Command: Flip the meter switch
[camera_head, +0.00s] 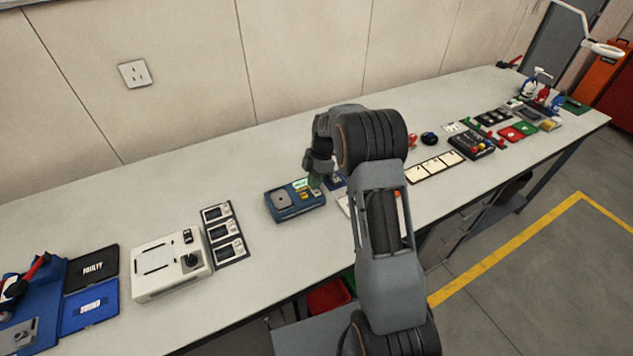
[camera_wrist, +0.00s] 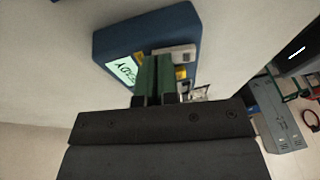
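The meter is a blue box (camera_head: 295,200) on the bench, left of my gripper, with a lit pale green display, a grey plate and small yellow parts on top. In the wrist view the meter (camera_wrist: 120,45) fills the upper middle, its display reading READY upside down. My gripper (camera_head: 314,180) is low over the meter's right end. In the wrist view my gripper (camera_wrist: 156,75) shows two green finger strips side by side with only a thin line between them, so it looks shut. They cover part of the meter's top. I cannot make out the switch or any contact with it.
Left of the meter are a rack with several small displays (camera_head: 224,234) and a white box with a dark knob (camera_head: 170,265). A strip of pale cards (camera_head: 435,167) lies to the right. Bare bench (camera_head: 290,265) is in front of the meter.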

